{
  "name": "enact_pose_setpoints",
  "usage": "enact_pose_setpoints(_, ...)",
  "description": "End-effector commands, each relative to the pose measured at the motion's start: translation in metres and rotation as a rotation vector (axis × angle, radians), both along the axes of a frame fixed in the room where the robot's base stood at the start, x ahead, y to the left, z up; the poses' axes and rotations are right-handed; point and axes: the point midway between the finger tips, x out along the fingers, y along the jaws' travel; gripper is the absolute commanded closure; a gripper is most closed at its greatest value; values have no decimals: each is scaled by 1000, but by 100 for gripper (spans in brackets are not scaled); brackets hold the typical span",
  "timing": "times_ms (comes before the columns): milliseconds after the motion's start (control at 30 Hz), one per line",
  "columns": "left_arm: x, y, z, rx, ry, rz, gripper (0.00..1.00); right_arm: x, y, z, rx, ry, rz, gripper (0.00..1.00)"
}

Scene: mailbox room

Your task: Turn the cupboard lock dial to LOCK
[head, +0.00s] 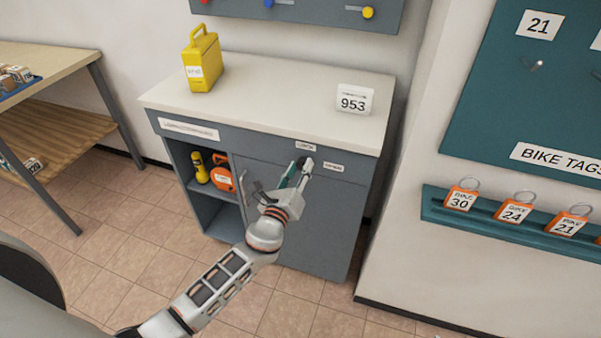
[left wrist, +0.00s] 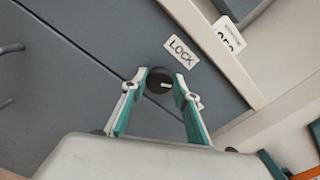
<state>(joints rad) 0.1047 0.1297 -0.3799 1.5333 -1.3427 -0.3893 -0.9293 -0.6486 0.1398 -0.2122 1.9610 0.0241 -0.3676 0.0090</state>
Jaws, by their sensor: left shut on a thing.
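The grey cupboard (head: 310,235) stands against the wall. My left gripper (head: 300,172) is at its upper front, fingers pointing at the panel. In the left wrist view my left gripper (left wrist: 160,88) has its fingertips on either side of the round black lock dial (left wrist: 157,80), shut on it. A short white mark on the dial points right and slightly down in that view. The LOCK label (left wrist: 180,52) is above and right of the dial; it also shows in the head view (head: 305,146). A second label (head: 334,167) sits to its right, text unreadable, and is partly hidden by a finger in the wrist view.
A yellow can (head: 202,60) and a 953 sign (head: 355,100) stand on the white cupboard top (head: 265,90). An open shelf at left holds an orange item (head: 221,172) and a yellow torch (head: 200,167). A rack of bike tags (head: 515,225) is at right.

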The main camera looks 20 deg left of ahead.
Motion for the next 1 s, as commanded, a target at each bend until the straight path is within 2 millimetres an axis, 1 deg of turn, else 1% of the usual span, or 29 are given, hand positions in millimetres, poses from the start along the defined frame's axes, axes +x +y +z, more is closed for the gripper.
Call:
enact_pose_setpoints(33, -1, 0, -4, -47, 3, 1, 92, -2, 0, -8, 0, 6, 0, 42)
enact_pose_setpoints(100, -1, 0, -4, -115, 7, 1, 92, -4, 0, -13, 0, 11, 0, 42)
enact_pose_setpoints(367, -1, 1, -5, -363, 16, 1, 92, -8, 0, -29, -5, 22, 2, 42)
enact_pose_setpoints(700, -1, 2, -5, -681, 26, 2, 92, -2, -3, -29, -17, 8, 3, 42)
enact_pose_setpoints(1000, 0, 2, -4, -907, 32, 1, 92, 2, -5, -27, -21, -2, 2, 42)
